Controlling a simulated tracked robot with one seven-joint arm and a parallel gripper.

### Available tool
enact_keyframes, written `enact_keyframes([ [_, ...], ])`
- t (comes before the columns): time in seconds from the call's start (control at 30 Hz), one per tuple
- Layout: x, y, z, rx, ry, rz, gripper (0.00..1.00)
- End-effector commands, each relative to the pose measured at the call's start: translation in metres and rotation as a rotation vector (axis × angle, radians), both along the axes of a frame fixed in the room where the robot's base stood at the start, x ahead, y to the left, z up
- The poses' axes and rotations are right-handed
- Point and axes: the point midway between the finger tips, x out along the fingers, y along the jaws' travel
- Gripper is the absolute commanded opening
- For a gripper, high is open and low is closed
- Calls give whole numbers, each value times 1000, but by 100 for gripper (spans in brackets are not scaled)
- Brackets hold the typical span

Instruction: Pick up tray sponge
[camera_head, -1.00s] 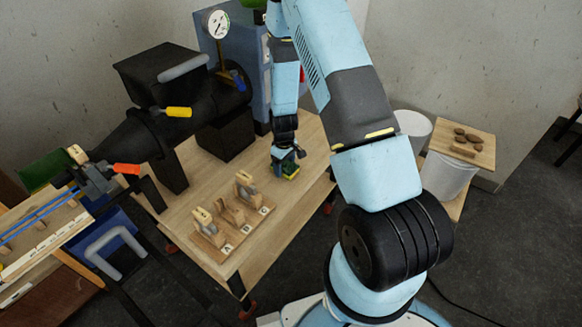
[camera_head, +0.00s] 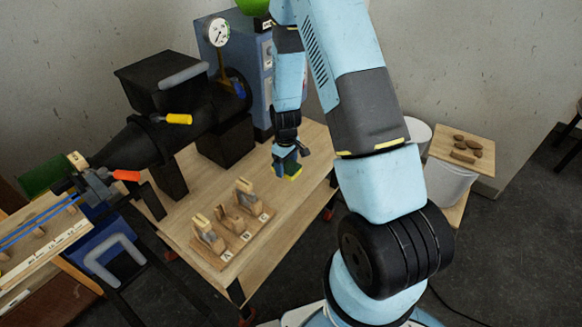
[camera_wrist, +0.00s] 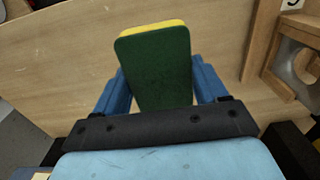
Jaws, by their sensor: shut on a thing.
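The sponge (camera_wrist: 158,68) is a block with a dark green face and a yellow layer. In the wrist view it sits between the two blue fingers of my gripper (camera_wrist: 160,85), which is shut on it. In the head view my gripper (camera_head: 286,160) hangs over the right part of the wooden table, with the green and yellow sponge (camera_head: 293,172) at its tip. The sponge appears to be held above the tabletop. No tray shows clearly under it.
A wooden rack with several upright holders (camera_head: 232,225) stands on the table (camera_head: 195,195) to the left of my gripper. A black machine (camera_head: 135,145) and a blue cabinet (camera_head: 258,75) stand behind. Bare tabletop surrounds the gripper's front side.

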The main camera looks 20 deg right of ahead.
Motion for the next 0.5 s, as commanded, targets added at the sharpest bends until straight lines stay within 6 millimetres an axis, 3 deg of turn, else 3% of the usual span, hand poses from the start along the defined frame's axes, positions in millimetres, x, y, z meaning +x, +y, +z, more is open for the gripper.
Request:
enact_keyframes([
  [0.2,-32,-1,38,0,-2,1,40],
  [0.5,-93,-2,62,0,0,0,40],
])
